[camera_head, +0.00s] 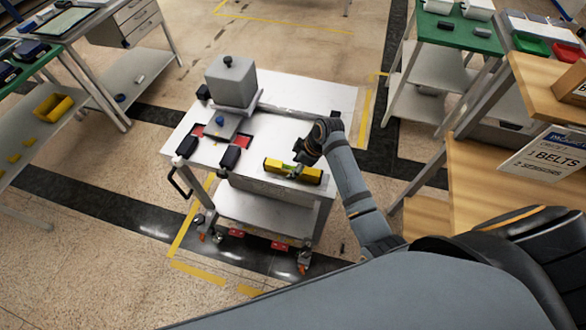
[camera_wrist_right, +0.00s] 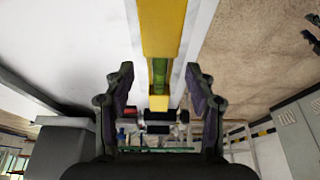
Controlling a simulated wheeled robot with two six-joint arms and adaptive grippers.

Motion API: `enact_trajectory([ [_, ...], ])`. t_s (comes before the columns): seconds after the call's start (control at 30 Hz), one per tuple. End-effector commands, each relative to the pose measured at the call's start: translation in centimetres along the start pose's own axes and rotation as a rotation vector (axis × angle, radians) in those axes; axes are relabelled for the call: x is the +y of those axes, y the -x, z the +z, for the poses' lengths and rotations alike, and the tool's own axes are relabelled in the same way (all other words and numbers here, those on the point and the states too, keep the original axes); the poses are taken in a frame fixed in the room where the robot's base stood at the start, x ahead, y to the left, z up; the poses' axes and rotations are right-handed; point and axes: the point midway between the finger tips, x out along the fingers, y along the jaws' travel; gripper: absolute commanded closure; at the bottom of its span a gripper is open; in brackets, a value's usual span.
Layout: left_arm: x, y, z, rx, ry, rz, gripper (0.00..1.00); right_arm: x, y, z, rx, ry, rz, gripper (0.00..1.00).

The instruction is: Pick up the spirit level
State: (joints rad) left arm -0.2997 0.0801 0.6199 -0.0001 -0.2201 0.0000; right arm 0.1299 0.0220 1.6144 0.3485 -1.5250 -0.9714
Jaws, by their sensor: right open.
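The yellow spirit level (camera_head: 275,165) lies along the front edge of the white cart top in the head view. It also shows in the right wrist view (camera_wrist_right: 163,30), with its green vial section. My right gripper (camera_head: 301,158) is over the middle of the level and hides part of it. In the wrist view my right gripper (camera_wrist_right: 157,78) is open, with the level lined up between its two fingers and gaps at both sides. I cannot tell how far the fingers reach down beside the level. My left gripper is not in view.
The white cart (camera_head: 330,98) also carries a grey block with a knob (camera_head: 231,82) and dark blocks (camera_head: 230,157) on red patches. Green-topped benches (camera_head: 460,36) stand farther back.

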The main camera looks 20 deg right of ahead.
Motion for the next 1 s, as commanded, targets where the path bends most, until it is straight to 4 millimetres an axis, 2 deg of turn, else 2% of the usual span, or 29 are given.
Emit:
enact_trajectory([
  [0.13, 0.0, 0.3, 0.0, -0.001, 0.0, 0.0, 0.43, 0.0, -1.9, -0.1, 0.001, 0.0, -0.001, 0.44],
  [0.37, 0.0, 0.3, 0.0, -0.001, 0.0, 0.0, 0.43, 0.0, -2.2, 0.0, 0.0, 0.0, 0.001, 0.44],
  [0.8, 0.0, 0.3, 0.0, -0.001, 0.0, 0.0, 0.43, 0.0, -2.2, 0.0, 0.0, 0.0, 0.001, 1.0],
  [1.0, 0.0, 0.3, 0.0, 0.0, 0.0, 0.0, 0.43, 0.0, -2.2, 0.0, 0.001, 0.0, 0.001, 1.0],
])
